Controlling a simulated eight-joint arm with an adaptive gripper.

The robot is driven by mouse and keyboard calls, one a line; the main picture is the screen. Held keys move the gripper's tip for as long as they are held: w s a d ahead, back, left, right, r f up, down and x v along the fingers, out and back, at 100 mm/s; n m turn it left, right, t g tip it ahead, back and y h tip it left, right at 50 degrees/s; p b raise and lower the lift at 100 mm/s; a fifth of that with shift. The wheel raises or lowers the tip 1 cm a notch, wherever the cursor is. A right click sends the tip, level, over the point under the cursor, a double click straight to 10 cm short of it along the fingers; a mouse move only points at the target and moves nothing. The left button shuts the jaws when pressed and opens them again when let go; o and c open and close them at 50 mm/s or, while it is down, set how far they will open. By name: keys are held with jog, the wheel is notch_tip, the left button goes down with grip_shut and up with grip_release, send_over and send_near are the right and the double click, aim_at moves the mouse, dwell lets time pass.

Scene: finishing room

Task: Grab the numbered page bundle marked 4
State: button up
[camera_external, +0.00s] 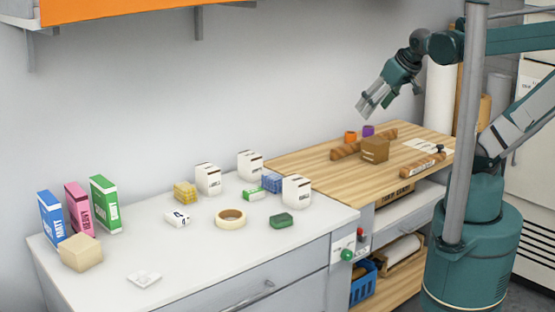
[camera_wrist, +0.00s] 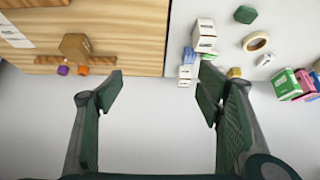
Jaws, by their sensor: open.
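A small white block (camera_external: 177,218) with dark marks lies on the white counter, left of the tape roll. It may be the numbered page bundle, but I cannot read a 4 on it for sure. In the wrist view a small white piece (camera_wrist: 265,60) beside the tape roll appears to be the same block. My gripper (camera_external: 368,107) is open and empty, raised in the air above the back of the wooden bench. In the wrist view its two fingers (camera_wrist: 160,90) are wide apart, with only blank pale surface between them.
The counter holds a tape roll (camera_external: 230,218), a green block (camera_external: 281,220), white cartons (camera_external: 296,191), a tan block (camera_external: 80,252) and upright coloured boxes (camera_external: 106,204). The wooden bench (camera_external: 315,171) carries a brown box (camera_external: 375,149) and bread-like rolls.

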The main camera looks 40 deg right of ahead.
jog(key=w+a+r+n+p, duration=0.1)
jog(key=w+a+r+p, duration=0.1)
jog(key=w+r, duration=0.15)
jog(key=w+a+f+n+g+y+b, duration=0.15)
jog(key=w+a+n+g, duration=0.5)
jog(key=w+a, duration=1.4)
jog(key=w+a+f+n, duration=0.3)
jog(key=w+a+f, duration=0.1)
jog(key=a+f, duration=0.5)
jog(key=w+a+f+n+h+b, duration=0.1)
jog(key=w+a+f+n, duration=0.3)
jog(key=a+f, duration=0.5)
jog(key=w+a+f+n+b, duration=0.1)
jog(key=w+a+f+n, duration=0.3)
jog(key=a+f, duration=0.6)
jog(key=shift+a+g+h, duration=0.25)
jog(key=shift+a, duration=2.65)
jog(key=shift+w+a+f, duration=0.1)
jog(key=shift+a+f, duration=0.15)
jog(key=shift+f, duration=0.25)
